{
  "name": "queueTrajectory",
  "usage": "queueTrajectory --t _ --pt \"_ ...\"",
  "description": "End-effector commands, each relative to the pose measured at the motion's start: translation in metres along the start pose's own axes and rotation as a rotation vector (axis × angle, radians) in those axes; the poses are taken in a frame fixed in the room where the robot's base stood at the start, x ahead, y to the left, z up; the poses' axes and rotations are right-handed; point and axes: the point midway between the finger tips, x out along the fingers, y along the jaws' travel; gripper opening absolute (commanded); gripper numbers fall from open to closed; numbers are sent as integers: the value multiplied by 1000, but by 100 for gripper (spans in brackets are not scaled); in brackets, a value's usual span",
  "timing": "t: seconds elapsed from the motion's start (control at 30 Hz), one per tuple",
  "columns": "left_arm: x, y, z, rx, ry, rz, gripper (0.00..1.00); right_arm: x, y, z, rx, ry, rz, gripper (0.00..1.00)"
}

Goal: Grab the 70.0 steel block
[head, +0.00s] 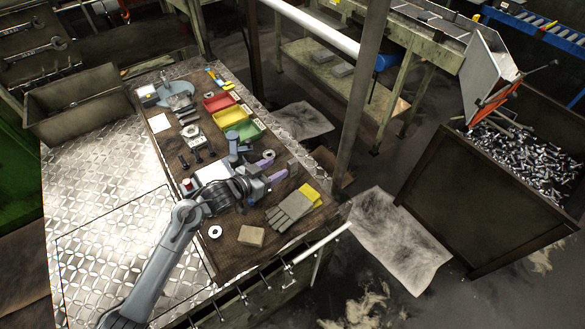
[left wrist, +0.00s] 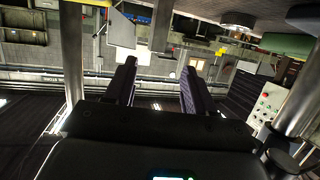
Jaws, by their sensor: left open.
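My left gripper (head: 272,167) is over the dark work mat in the head view, with its fingers apart and nothing between them. In the left wrist view its two dark fingers (left wrist: 161,85) are also spread and empty, facing out into the room. A tan-grey block (head: 251,236) lies on the mat near its front edge, below the gripper in the picture and apart from it. No 70.0 marking is readable, so I cannot tell whether it is the steel block. Small metal pieces (head: 190,131) lie farther back on the mat. My arm hides part of the mat. My right gripper is not in view.
Red (head: 219,102), yellow (head: 230,117) and green (head: 246,131) trays stand behind the gripper. Grey gloves (head: 290,211) and a white ring (head: 215,232) lie near the block. A bin of bolts (head: 490,200) stands right. A post (head: 360,100) rises beyond the table.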

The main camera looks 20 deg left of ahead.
Motion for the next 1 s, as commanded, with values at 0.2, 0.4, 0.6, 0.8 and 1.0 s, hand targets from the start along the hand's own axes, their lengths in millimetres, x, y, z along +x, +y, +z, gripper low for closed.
queueTrajectory --t 0.2,0.4,0.6,0.8,1.0 --pt "11 2 0 -1 -1 1 54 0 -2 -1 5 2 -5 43" --pt "36 7 -1 -1 0 1 54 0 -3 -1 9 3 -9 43" --pt "55 6 1 0 -1 0 54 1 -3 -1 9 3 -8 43" --pt "57 6 0 1 -1 -1 54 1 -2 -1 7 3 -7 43" --pt "57 7 0 1 -1 0 38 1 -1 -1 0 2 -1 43"
